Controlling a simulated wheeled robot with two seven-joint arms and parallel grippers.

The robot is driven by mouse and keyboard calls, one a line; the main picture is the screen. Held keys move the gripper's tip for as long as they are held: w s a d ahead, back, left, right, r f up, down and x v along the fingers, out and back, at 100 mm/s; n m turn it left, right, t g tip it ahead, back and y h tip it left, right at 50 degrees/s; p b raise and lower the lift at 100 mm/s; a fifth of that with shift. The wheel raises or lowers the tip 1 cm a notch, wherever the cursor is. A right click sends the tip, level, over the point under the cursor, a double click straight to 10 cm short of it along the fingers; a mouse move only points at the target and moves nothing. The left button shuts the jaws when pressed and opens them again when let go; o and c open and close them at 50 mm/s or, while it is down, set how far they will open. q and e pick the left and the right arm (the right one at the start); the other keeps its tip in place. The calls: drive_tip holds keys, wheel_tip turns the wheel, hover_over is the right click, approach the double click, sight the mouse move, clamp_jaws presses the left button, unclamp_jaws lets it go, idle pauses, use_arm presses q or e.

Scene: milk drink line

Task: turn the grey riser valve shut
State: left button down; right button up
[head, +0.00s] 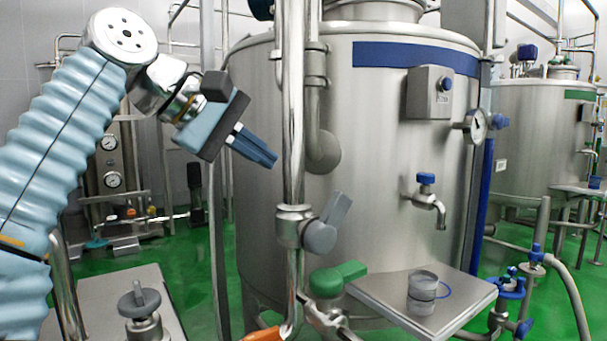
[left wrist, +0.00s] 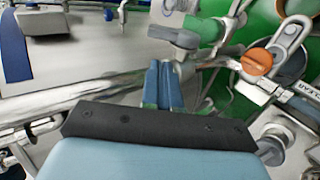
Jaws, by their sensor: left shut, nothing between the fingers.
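The grey riser valve (head: 321,235) sits on the shiny vertical riser pipe (head: 293,120) in front of the large tank. Its grey lever slants up and to the right from its round hub, across the pipe. My left gripper (head: 274,160) is shut and empty, up and to the left of the valve in the head view and apart from it. In the left wrist view the blue fingers (left wrist: 165,68) lie together, and a grey lever (left wrist: 178,36) shows just beyond their tips. My right gripper is not in view.
A green-handled valve (head: 337,278) and an orange handle (head: 264,335) are below the grey one. A steel shelf (head: 455,298) with a clear cup (head: 422,292) stands to the right, under a blue-topped tap (head: 427,190). Another grey hand knob (head: 139,299) is at lower left.

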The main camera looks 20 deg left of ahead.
sight(332, 204)
use_arm(q)
drive_tip(key=b+x, duration=0.1)
drive_tip(key=x, duration=1.2)
drive_tip(key=shift+d+f, duration=0.1)
drive_tip(key=shift+d, duration=0.05)
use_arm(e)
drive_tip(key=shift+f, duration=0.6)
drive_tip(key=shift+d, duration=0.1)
